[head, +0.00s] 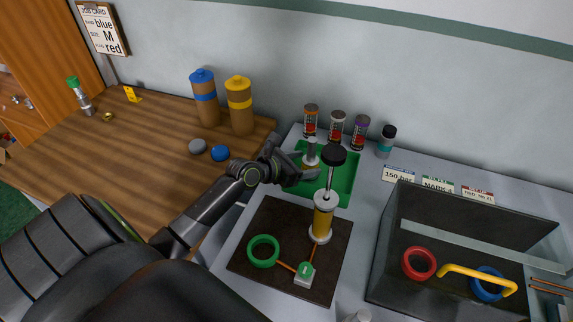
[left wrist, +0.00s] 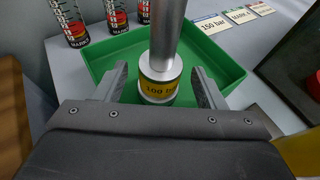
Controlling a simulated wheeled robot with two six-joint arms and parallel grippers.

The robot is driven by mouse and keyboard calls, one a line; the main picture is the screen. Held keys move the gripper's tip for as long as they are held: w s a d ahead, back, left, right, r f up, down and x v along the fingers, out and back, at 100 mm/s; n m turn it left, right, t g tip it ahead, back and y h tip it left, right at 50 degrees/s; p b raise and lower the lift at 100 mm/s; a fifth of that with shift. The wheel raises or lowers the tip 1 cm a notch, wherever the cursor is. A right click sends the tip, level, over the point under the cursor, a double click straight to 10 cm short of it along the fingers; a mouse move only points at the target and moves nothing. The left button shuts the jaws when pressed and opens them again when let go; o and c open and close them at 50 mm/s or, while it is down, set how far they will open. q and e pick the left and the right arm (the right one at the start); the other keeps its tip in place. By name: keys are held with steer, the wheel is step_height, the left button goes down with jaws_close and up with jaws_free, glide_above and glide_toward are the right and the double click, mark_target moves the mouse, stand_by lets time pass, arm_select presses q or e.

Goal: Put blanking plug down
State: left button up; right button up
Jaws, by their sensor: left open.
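The blanking plug is a silver stem on a wider round foot with a yellow label reading about "100 bar" (left wrist: 160,80). It stands upright in the green tray (left wrist: 222,60). In the head view the plug (head: 311,152) stands in the same tray (head: 345,187), partly beside my gripper. My left gripper (head: 303,172) is open, with its fingers on either side of the plug's foot in the left wrist view (left wrist: 160,88). Gaps show between fingers and foot. My right gripper is not in view.
A yellow pump (head: 322,222) with a black knob stands just in front of the tray on a dark board (head: 270,225). Several spray-can-like bottles (head: 338,125) stand behind the tray. A grey open bin (head: 400,285) is at the right.

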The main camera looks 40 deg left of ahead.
arm_select(q)
steer(key=v, duration=0.7)
steer(key=shift+s, duration=0.2)
